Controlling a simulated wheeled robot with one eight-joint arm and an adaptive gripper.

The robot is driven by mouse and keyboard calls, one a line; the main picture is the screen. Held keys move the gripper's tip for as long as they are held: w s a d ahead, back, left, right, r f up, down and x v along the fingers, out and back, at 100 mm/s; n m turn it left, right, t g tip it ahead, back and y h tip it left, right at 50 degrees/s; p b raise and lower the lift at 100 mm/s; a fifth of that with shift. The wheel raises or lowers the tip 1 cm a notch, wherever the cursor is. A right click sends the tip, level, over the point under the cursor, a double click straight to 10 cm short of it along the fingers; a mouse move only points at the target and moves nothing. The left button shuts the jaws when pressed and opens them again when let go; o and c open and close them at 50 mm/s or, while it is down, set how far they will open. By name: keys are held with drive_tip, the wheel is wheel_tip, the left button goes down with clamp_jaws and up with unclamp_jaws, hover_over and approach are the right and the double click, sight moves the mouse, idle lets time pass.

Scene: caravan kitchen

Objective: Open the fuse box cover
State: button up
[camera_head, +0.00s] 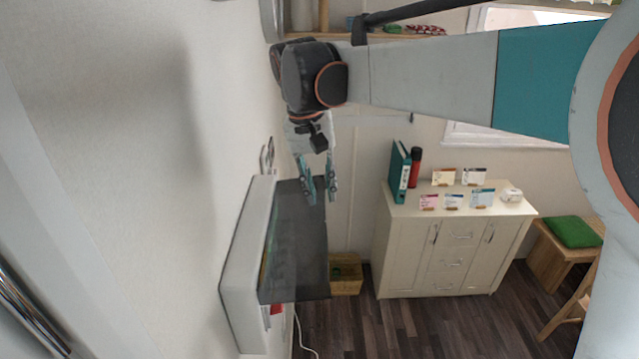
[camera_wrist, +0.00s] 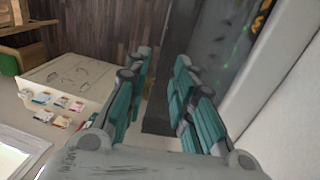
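The fuse box (camera_head: 243,265) is a white housing on the wall at left in the head view. Its cover (camera_head: 300,250) is a dark, see-through panel that stands out from the housing's front towards the room. My gripper (camera_head: 319,198) is at the cover's upper outer corner, its fingers apart. In the wrist view the fingers (camera_wrist: 160,95) straddle the line of the cover's edge, and the dark cover (camera_wrist: 157,115) shows between them and behind the right finger. Whether a finger touches the cover cannot be told. Green and orange marks show through the cover; the white housing (camera_wrist: 275,75) is at right.
A cream cabinet (camera_head: 455,250) with a teal binder (camera_head: 399,172), a red bottle (camera_head: 415,167) and several cards stands to the right. A wooden crate (camera_head: 346,275) is on the floor below. A stool with a green cushion (camera_head: 574,232) is at far right. Floor between is clear.

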sight(297, 226)
drive_tip(key=shift+d+f, duration=0.15)
drive_tip(key=shift+f, duration=1.1)
drive_tip(key=shift+d+f, duration=0.15)
drive_tip(key=shift+f, duration=1.05)
clamp_jaws()
